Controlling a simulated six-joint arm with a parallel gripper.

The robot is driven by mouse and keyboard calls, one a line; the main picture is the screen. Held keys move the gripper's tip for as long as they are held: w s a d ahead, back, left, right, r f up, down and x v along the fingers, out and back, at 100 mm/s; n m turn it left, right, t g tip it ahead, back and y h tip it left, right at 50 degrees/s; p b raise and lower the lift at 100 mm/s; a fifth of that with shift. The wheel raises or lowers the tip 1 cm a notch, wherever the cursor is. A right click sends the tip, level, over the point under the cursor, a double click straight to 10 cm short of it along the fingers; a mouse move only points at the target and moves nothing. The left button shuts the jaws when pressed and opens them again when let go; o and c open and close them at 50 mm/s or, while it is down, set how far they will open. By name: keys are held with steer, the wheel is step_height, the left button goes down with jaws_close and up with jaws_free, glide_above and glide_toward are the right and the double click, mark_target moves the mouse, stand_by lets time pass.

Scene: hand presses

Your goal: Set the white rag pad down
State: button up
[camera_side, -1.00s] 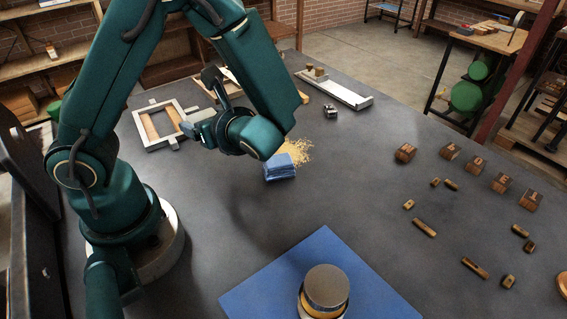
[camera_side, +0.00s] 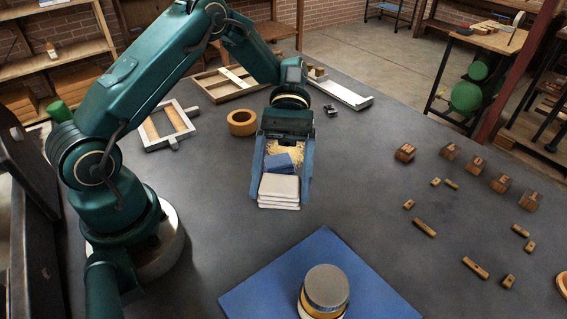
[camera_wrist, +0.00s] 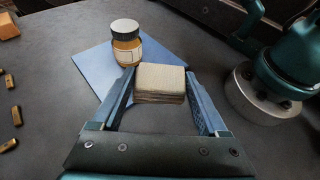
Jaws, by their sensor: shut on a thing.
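The white rag pad (camera_side: 279,191) is a stack of folded off-white cloth. It sits between the two blue fingers of my gripper (camera_side: 281,196), which is shut on it and points toward the front of the bench. In the wrist view the pad (camera_wrist: 160,80) shows between the fingertips (camera_wrist: 159,80), level, short of the blue mat. I cannot tell whether its underside touches the grey bench top. A blue rag pad (camera_side: 279,162) lies behind it, partly hidden by my gripper.
Pale crumbs (camera_side: 288,152) lie by the blue pad. A lidded jar (camera_side: 325,291) stands on the blue mat (camera_side: 262,295) in front. A tan ring (camera_side: 242,122) and wooden frame (camera_side: 165,126) are behind left. Several small wood blocks lie right. Bare bench lies between pad and mat.

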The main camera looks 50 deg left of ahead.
steer(key=w+a+r+n+t+h, duration=0.2)
steer(key=w+a+n+t+h, duration=0.2)
steer(key=w+a+n+t, duration=0.6)
steer(key=m, duration=0.1)
glide_above(344, 197)
steer(key=shift+g+y, duration=0.3)
steer(key=shift+g, duration=0.1)
step_height(344, 197, down, 6)
steer(key=shift+f, duration=2.25)
steer(key=shift+f, duration=0.15)
steer(key=o, duration=1.2)
steer(key=shift+o, duration=0.2)
